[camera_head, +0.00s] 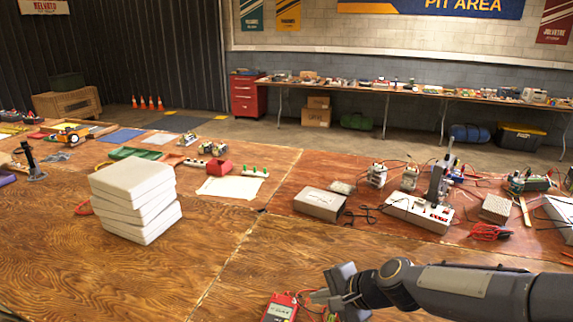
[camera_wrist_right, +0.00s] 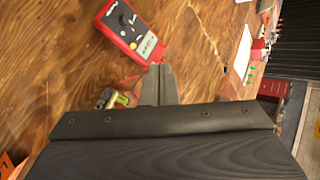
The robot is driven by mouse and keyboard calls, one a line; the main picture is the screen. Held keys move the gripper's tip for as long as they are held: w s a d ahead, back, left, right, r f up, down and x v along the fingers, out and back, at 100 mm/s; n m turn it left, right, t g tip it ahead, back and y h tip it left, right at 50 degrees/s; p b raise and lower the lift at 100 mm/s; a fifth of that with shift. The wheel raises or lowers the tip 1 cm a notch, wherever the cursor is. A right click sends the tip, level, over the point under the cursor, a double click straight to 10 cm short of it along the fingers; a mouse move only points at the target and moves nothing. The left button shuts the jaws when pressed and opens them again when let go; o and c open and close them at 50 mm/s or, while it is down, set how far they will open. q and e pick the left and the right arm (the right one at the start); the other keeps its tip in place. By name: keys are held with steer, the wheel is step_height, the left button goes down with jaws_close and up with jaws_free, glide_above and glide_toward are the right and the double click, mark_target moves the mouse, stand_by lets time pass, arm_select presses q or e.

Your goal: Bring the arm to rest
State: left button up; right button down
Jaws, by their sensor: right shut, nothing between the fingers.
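My right gripper (camera_head: 318,297) is at the bottom of the head view, its arm coming in from the right. It is shut with nothing between the fingers. In the right wrist view its fingertips (camera_wrist_right: 159,72) are together, pointing toward a red multimeter (camera_wrist_right: 133,27). The multimeter also shows in the head view (camera_head: 280,307), just left of the gripper and partly cut off by the frame edge. I cannot tell if the fingers touch it. My left gripper is not in view.
The wooden table (camera_head: 225,285) is clear in its front middle. A stack of white slabs (camera_head: 135,200) stands at left. A white power strip (camera_head: 418,213), a grey box (camera_head: 319,204) and several small devices with cables lie beyond my right arm.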

steer(key=s+d+r+n+h, duration=0.1)
steer(key=s+d+n, duration=0.3)
steer(key=s, duration=0.8)
steer(key=s+d+r+n+h, duration=0.2)
steer(key=s+d+n, duration=0.3)
steer(key=s+d, duration=0.4)
steer(key=s, duration=0.2)
steer(key=shift+s+n+h, duration=0.3)
steer(key=shift+s+h, duration=0.1)
